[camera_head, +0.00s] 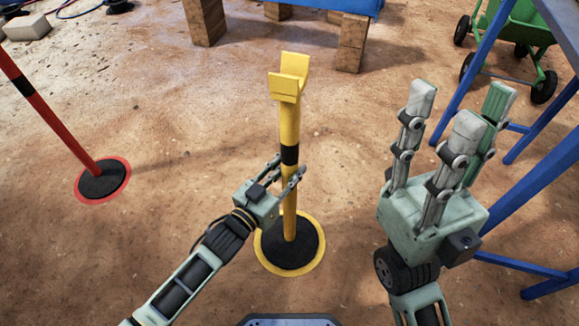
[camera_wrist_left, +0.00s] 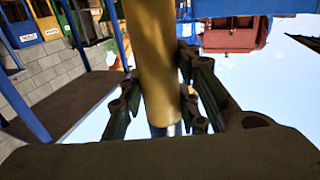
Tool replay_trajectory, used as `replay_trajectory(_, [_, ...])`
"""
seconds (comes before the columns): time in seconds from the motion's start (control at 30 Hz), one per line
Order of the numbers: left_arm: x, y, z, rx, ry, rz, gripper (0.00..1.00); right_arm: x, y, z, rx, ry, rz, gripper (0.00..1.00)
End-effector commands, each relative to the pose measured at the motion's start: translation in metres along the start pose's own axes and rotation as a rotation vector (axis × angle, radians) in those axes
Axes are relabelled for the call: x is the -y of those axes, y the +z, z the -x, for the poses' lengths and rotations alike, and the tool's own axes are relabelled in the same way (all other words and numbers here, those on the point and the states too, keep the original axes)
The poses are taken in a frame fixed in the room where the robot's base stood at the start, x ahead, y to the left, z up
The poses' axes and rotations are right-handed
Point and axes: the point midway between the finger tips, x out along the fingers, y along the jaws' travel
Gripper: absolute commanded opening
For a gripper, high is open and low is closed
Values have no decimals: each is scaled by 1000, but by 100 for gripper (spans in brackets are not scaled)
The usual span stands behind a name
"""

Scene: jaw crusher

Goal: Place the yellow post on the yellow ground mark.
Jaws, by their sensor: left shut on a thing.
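The yellow post (camera_head: 290,125) stands upright in the head view, with a black band, a U-shaped top and a round black base (camera_head: 289,244). The base sits inside the yellow ground mark (camera_head: 265,259), whose ring shows around it. Whether the base touches the ground is hard to tell. My left gripper (camera_head: 288,180) is shut on the post below the black band. In the left wrist view the yellow post (camera_wrist_left: 158,65) runs between the fingers. My right gripper (camera_head: 455,112) is raised at the right, fingers up and apart, empty.
A red post (camera_head: 50,120) stands on a red ground mark (camera_head: 80,196) at the left. Blue metal legs (camera_head: 535,190) stand close to my right gripper. Wooden blocks (camera_head: 352,42) and a green wheelbarrow (camera_head: 515,25) are at the back. The sandy ground between the posts is clear.

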Motion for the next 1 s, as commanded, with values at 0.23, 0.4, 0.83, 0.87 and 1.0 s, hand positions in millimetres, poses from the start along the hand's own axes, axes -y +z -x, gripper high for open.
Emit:
replay_trajectory(0.23, [0, -8, -2, -17, 2, -1, 0, 0, 0, -1, -1, 0, 0, 40])
replay_trajectory(0.4, [0, 1, 0, -1, 0, 1, 34, 0, 0, 1, 0, 0, 0, 40])
replay_trajectory(0.83, [0, 1, 0, 0, 0, 0, 49, 0, 0, 0, 0, 0, 0, 40])
replay_trajectory(0.87, [0, 1, 0, 0, 0, 0, 49, 0, 0, 0, 1, 0, 0, 40])
replay_trajectory(1.0, [0, 0, 6, 2, 0, 1, 49, 0, 3, -3, 18, 0, 1, 40])
